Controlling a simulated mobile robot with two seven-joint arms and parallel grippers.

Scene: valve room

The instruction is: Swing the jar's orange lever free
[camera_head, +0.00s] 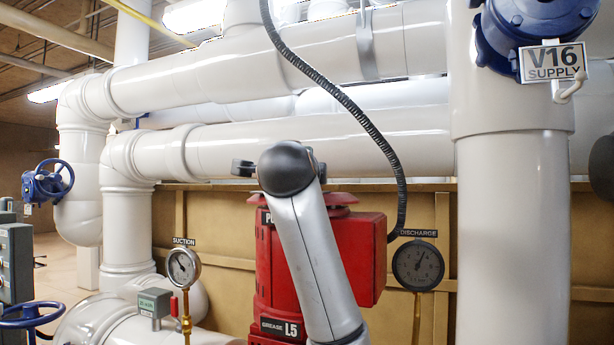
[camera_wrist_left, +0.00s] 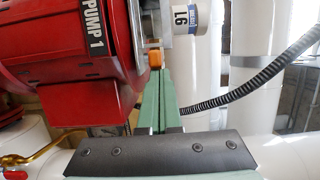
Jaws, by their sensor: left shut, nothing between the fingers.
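In the left wrist view, a small orange lever end (camera_wrist_left: 155,58) shows at the tips of my left gripper (camera_wrist_left: 160,75). The gripper's two green fingers are shut with nothing held between them. The tips overlap the lever's lower edge in the picture; I cannot tell whether they touch. A pale jar-like cylinder (camera_wrist_left: 183,20) with a sideways label sits just above and right of the lever. How the lever joins it is unclear. In the head view I see neither jar nor lever, and my grey arm covers the middle. My right gripper is not in view.
The red pump (camera_wrist_left: 65,45) is close on the left of the fingers; it also stands behind my arm in the head view (camera_head: 355,265). A black corrugated hose (camera_head: 345,100) hangs nearby. White pipes (camera_head: 510,220), a suction gauge (camera_head: 183,267) and a discharge gauge (camera_head: 418,266) surround it.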

